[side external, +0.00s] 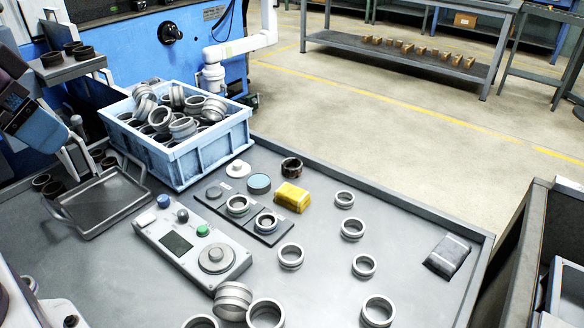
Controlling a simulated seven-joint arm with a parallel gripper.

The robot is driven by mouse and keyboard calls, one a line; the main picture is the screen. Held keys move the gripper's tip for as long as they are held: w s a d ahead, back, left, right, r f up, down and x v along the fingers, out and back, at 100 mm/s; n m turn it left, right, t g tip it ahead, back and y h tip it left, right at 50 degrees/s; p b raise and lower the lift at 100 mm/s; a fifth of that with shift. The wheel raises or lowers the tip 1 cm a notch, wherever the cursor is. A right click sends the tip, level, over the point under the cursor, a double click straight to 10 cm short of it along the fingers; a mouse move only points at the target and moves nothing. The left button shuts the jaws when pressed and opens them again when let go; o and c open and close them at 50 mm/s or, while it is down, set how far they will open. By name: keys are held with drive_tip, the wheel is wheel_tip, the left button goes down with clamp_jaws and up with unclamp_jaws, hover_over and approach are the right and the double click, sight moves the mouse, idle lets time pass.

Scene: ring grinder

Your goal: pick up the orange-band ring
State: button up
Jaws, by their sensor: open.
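Several rings lie on the grey table. Most look plain steel, such as one ring (352,229) right of centre. A dark ring with brownish-orange patches (291,167) sits behind the yellow block; it is the only loose ring on the open table with such a tint, but I cannot tell for sure that it is the orange-band ring. My gripper (74,146) appears at the left edge, above the metal tray, partly cut off by the frame. It looks open and empty, well to the left of the dark ring.
A blue crate (200,160) full of rings stands behind the control box (190,245). A yellow block (291,197) and a dark plate with rings (240,215) lie mid-table. A shallow tray (105,200) is at left. A grey packet (448,255) lies near the right edge.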

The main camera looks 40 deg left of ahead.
drive_tip(key=t, duration=0.1)
approach(291, 163)
drive_tip(key=shift+w+d+f, duration=0.25)
drive_tip(key=shift+w+f, duration=0.25)
drive_tip(key=shift+f, duration=0.55)
drive_tip(key=shift+w+d+f, duration=0.3)
drive_tip(key=shift+w+f, duration=0.25)
drive_tip(key=shift+f, duration=0.55)
drive_tip(key=shift+w+d+f, duration=0.25)
drive_tip(key=shift+w+f, duration=0.25)
drive_tip(key=shift+f, duration=0.55)
